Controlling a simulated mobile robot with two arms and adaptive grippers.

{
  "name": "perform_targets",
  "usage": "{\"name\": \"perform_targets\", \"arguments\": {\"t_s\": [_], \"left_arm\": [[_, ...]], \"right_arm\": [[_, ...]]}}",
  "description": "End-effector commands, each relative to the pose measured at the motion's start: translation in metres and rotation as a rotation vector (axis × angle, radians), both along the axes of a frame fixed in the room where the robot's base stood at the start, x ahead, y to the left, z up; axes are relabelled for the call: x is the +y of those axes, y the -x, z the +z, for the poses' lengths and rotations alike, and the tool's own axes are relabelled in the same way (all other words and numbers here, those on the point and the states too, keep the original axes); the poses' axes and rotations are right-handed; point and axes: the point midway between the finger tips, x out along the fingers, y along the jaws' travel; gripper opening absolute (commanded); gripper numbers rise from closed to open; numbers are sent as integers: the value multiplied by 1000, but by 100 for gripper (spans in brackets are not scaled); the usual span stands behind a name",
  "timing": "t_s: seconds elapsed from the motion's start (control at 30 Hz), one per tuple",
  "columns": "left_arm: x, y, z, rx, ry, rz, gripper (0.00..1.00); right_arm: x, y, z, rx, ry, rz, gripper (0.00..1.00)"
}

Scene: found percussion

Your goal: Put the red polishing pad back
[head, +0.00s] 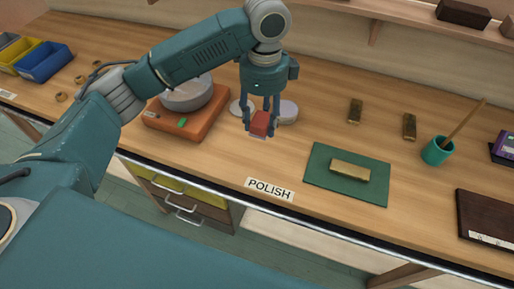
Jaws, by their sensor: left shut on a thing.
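The red polishing pad (260,121) is a small red block. My left gripper (261,127) comes down from above and is shut on it, with a finger on each side. The pad is over the wooden bench; whether it touches the top I cannot tell. A thin pale edge shows just under it. Two pale round pads lie close behind the gripper, one at its left (237,108) and one at its right (288,111), partly hidden by the fingers. My right gripper is not in view.
An orange-based machine with a grey round top (188,95) stands left of the gripper. A green mat (325,186) bearing a brass bar (350,171) lies to the right. A "POLISH" label (269,189) is at the front edge. A teal cup (436,152) stands farther right.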

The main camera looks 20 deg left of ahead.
Motion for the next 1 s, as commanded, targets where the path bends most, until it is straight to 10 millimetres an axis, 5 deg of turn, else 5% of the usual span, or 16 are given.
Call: {"name": "perform_targets", "arguments": {"t_s": [0.3, 0.73, 1.0], "left_arm": [[1, 1, -72, 2, -2, 2, 18], [1, 0, -123, 1, -2, 4, 18], [1, 0, -129, -2, -1, 2, 18]], "right_arm": [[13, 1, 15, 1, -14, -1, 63], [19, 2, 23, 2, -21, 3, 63], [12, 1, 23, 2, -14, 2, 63]]}}
